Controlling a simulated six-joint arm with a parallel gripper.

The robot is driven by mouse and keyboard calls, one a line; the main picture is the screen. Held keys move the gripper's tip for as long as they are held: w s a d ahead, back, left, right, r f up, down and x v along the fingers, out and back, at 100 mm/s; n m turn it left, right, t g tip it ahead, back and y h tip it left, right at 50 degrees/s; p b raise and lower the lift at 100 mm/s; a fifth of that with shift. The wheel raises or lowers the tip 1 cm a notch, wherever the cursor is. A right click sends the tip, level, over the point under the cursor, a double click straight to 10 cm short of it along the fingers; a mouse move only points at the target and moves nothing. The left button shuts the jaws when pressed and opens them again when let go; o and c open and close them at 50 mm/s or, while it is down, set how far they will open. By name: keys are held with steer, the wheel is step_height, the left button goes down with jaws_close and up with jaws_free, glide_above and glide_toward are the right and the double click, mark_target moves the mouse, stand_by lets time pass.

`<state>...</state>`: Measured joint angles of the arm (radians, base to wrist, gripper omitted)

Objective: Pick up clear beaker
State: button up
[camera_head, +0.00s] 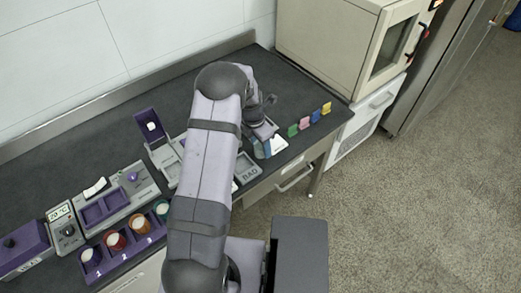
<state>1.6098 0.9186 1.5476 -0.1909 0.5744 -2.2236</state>
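My arm reaches across the middle of the dark bench, and my gripper (264,138) is small at its far end, pointing down near the bench's right part. I cannot make out whether its fingers are open or shut. A small pale blue and white shape (277,146) shows right at the gripper; I cannot tell whether it is the clear beaker, or whether the fingers touch it. No clear beaker can be picked out with certainty elsewhere. My arm hides part of the bench centre.
Several coloured tags, among them a yellow one (326,108), stand right of the gripper. A grey tray marked BAD (248,174) lies just left of it. Numbered cups (115,241), purple-and-grey devices (112,203) and an open purple lid (150,126) fill the left. A beige oven (330,45) stands behind.

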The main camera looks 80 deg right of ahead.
steer(key=c, duration=0.8)
steer(key=shift+r, duration=0.15)
step_height(320, 180, up, 10)
steer(key=b, duration=0.3)
